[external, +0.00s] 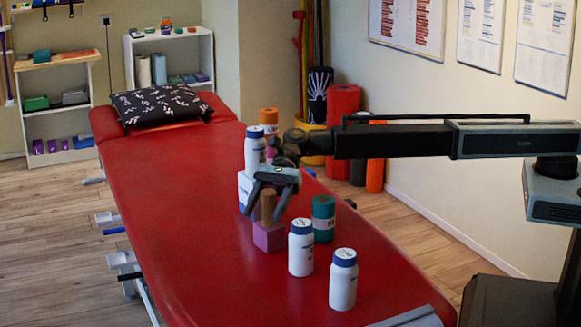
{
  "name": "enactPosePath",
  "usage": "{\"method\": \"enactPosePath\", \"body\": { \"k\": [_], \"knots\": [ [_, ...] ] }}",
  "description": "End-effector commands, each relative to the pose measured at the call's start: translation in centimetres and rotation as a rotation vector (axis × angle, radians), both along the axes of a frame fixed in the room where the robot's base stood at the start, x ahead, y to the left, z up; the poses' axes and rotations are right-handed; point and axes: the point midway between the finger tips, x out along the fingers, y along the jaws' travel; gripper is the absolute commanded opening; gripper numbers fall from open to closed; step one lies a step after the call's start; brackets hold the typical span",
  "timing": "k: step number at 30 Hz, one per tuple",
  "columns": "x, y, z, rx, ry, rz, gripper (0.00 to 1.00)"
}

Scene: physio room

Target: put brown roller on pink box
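The brown roller (268,206) stands upright, with its lower end at the top of the pink box (268,238). It looks to be resting there, though the contact is small in view. The pink box sits on the red treatment table. My gripper (267,204) points down over the roller from above. Its dark fingers are spread to the left and right of the roller, with what look like gaps on both sides. The roller's top end is partly hidden by the gripper.
The red table (185,220) also holds a teal roll (323,219), white bottles (301,248) (343,280) to the right, and a white-blue box (244,190) with another bottle (255,148) behind. An orange-topped item (268,117) stands farther back. The table's left side is clear.

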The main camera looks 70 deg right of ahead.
Motion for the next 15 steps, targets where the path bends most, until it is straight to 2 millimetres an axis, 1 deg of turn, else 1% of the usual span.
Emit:
{"method": "enactPosePath", "body": {
  "k": [8, 10, 11, 13, 15],
  "knots": [
    [0.0, 0.0, 0.1, 0.000, 0.000, 0.000, 0.57],
    [0.0, 0.0, 0.5, 0.000, 0.000, 0.000, 0.57],
    [0.0, -0.2, 0.7, 0.000, 0.000, 0.000, 0.57],
    [-0.1, -1.3, 1.2, 0.000, 0.000, -0.002, 0.57],
    [-0.1, -2.9, 2.0, 0.000, 0.001, -0.003, 0.57]
  ]
}}
